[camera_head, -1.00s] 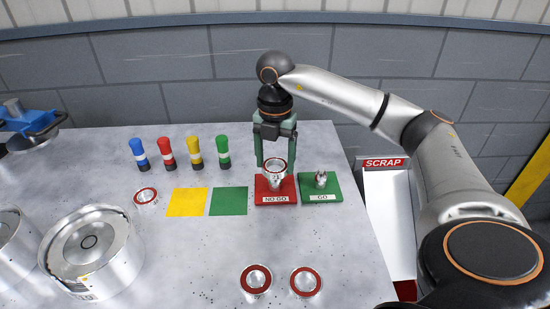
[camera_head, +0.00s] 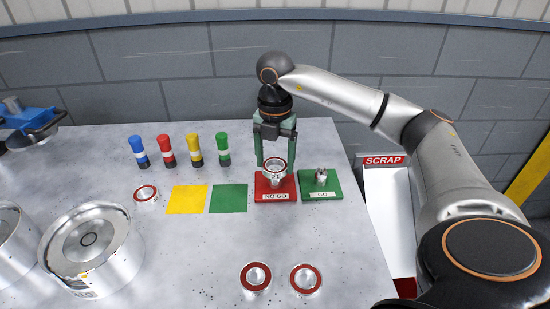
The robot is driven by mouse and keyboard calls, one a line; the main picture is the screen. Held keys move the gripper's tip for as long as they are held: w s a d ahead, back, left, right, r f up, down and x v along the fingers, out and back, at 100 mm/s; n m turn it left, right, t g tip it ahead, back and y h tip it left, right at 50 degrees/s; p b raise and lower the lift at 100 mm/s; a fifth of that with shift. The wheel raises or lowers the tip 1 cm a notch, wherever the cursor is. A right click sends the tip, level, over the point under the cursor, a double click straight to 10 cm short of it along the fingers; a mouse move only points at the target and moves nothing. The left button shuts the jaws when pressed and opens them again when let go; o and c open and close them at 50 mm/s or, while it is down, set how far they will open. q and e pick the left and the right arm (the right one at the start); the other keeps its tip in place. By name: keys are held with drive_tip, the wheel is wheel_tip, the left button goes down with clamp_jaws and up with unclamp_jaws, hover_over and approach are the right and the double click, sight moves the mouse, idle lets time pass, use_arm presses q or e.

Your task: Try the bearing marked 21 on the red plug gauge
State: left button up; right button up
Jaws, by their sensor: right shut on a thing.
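The red plug gauge (camera_head: 264,193), labelled NO GO, stands on the table with its silver plug pointing up. My right gripper (camera_head: 275,160) is above it, fingers pointing down, shut on a red-ringed silver bearing (camera_head: 275,170). The bearing is at the top of the plug; whether it touches the plug or hangs just above it I cannot tell. Its mark is too small to read now. The green gauge (camera_head: 321,191), labelled GO, stands just to the right with its plug bare. My left gripper is not in view.
Two bearings (camera_head: 255,277) (camera_head: 305,280) lie at the front, another (camera_head: 146,195) left of the yellow square (camera_head: 187,199). A green square (camera_head: 229,198) is beside it. Several coloured markers (camera_head: 195,150) stand behind. Large metal drums (camera_head: 92,250) stand left; a SCRAP chute (camera_head: 386,215) is right.

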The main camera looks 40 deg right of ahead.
sight(275, 169)
drive_tip(key=o, duration=1.5)
drive_tip(key=shift+r, duration=0.1)
wheel_tip(275, 169, up, 9)
drive_tip(key=p, duration=0.8)
idle(0.4)
